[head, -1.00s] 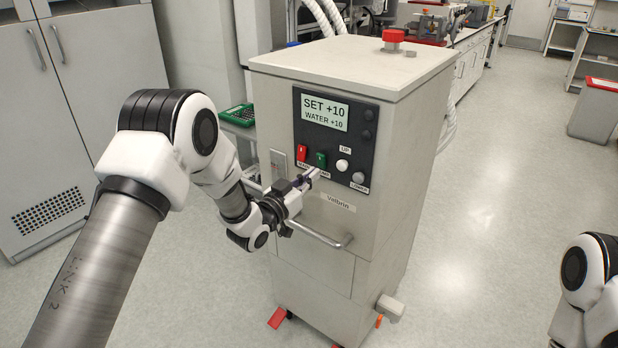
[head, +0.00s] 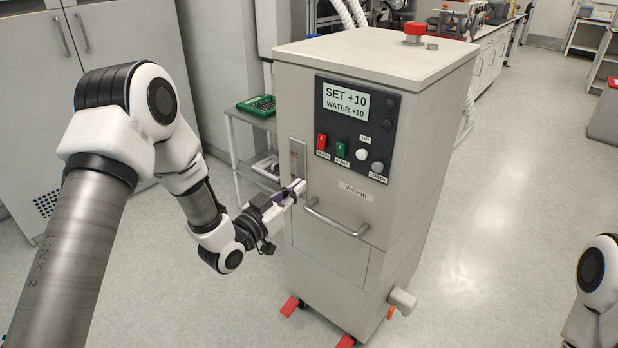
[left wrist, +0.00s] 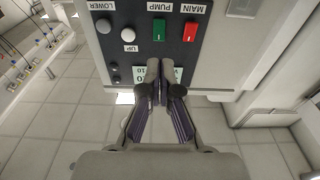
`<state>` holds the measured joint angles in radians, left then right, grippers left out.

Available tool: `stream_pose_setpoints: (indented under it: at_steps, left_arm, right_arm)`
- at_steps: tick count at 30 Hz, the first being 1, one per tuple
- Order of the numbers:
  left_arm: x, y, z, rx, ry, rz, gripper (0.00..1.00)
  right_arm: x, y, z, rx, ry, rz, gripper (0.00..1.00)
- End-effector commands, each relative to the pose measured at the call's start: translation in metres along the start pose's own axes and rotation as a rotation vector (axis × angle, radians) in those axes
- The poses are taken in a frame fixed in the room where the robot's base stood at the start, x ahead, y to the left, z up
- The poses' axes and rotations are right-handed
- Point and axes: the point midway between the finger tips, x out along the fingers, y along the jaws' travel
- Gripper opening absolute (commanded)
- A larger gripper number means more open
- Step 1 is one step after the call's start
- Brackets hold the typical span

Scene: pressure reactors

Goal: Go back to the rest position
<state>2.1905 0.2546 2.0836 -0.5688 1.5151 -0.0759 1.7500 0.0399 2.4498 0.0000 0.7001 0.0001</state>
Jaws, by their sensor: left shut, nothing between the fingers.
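My left gripper (head: 297,189) is shut and empty. In the head view it is in front of the chiller-like cabinet (head: 330,225), left of its handle and below the control panel (head: 352,130). The panel shows a display (head: 345,103) reading SET +10 and WATER +10, a red MAIN switch (head: 322,142), a green PUMP switch (head: 341,149), and UP and LOWER knobs. In the left wrist view the shut fingers (left wrist: 160,68) overlap the upside-down display, and the switches show above them. My right gripper is out of view; only part of my right arm shows at lower right.
A metal handle (head: 338,218) sticks out of the cabinet front close to the left gripper. A small trolley (head: 240,115) with a green tray (head: 258,105) stands behind at left. Grey lockers (head: 110,60) stand farther left. The floor (head: 500,200) to the right is clear.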

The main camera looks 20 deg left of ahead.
Motion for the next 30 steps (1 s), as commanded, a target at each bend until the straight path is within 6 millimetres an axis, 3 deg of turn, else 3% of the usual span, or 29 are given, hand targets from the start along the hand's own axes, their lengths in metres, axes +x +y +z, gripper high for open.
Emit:
stream_pose_setpoints:
  at_steps: [5,8,11,14,15,18,21,24,27,30]
  left_arm:
    - [-0.002,0.002,0.004,-0.006,-0.021,0.002,0.00]
    - [-0.015,0.021,0.029,-0.030,-0.121,0.027,0.00]
    - [-0.056,0.047,0.083,-0.079,-0.343,0.013,0.00]
    - [-0.123,0.072,0.141,-0.130,-0.656,-0.032,0.00]
    - [-0.154,0.081,0.160,-0.148,-0.785,-0.055,0.00]
    - [-0.238,0.099,0.192,-0.191,-1.103,-0.123,0.00]
    - [-0.312,0.110,0.203,-0.229,-1.373,-0.204,0.00]
    - [-0.361,0.115,0.201,-0.271,-1.559,-0.287,0.00]
    - [-0.380,0.117,0.200,-0.298,-1.643,-0.322,0.00]
    - [-0.381,0.118,0.200,-0.304,-1.654,-0.323,0.00]
  right_arm:
    - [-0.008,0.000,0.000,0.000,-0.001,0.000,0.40]
    - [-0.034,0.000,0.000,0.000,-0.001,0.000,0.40]
    - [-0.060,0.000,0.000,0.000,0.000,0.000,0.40]
    - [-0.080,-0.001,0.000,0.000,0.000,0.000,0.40]
    - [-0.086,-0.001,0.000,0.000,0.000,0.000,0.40]
    - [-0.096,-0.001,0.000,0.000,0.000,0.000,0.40]
    - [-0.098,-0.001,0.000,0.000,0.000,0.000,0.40]
    - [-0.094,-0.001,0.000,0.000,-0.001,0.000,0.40]
    - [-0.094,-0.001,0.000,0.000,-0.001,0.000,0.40]
    - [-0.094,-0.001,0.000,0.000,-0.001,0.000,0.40]
